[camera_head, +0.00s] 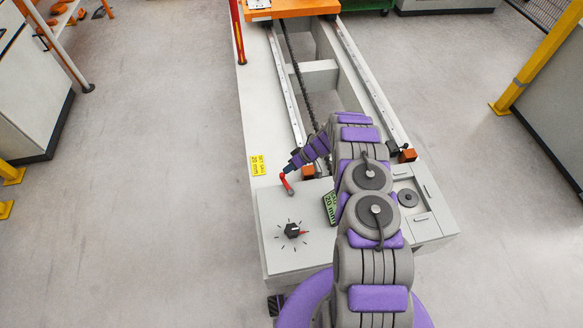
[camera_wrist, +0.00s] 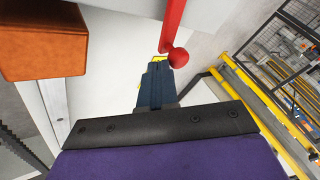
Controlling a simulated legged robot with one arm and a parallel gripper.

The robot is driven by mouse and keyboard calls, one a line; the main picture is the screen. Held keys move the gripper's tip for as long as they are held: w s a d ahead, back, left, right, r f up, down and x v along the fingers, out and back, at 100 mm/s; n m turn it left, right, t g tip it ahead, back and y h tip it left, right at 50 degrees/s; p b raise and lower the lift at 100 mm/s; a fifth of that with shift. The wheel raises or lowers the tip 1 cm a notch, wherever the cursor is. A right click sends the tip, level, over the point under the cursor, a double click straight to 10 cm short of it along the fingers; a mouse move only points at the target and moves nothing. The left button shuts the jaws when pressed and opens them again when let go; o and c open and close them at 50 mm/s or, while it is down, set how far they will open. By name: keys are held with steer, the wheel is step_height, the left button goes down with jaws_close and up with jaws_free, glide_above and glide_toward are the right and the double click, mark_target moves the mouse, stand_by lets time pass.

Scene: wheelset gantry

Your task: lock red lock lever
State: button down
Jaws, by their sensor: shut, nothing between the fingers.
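The red lock lever (camera_head: 287,183) stands on the near end of the white gantry bench, just left of the rails. In the wrist view the lever (camera_wrist: 174,28) comes down from the top edge and ends in a red ball. My gripper (camera_head: 287,168) is at the lever's upper end, reaching in from the right. In the wrist view my gripper's dark fingers (camera_wrist: 156,72) are closed together with nothing between them. The fingertips are close beside the red ball; I cannot tell whether they touch it.
An orange block (camera_head: 308,172) sits at the rail end, also seen in the wrist view (camera_wrist: 45,40). A yellow label (camera_head: 257,165) lies left.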

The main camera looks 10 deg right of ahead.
steer(key=shift+s+a+r+p, duration=0.15)
steer(key=shift+a+p, duration=0.5)
steer(key=shift+a, duration=1)
steer(key=s+a+n+g, duration=0.1)
steer(key=a, duration=0.1)
steer(key=s+a+n+g, duration=0.1)
steer(key=s+a+n, duration=0.1)
steer(key=shift+s+a+f, duration=0.2)
steer(key=shift+a, duration=0.1)
steer(key=shift+s+a, duration=0.25)
steer(key=shift+s, duration=0.2)
steer(key=shift+r, duration=0.15)
steer(key=p+v, duration=0.3)
steer(key=v, duration=1.4)
steer(key=shift+d, duration=0.2)
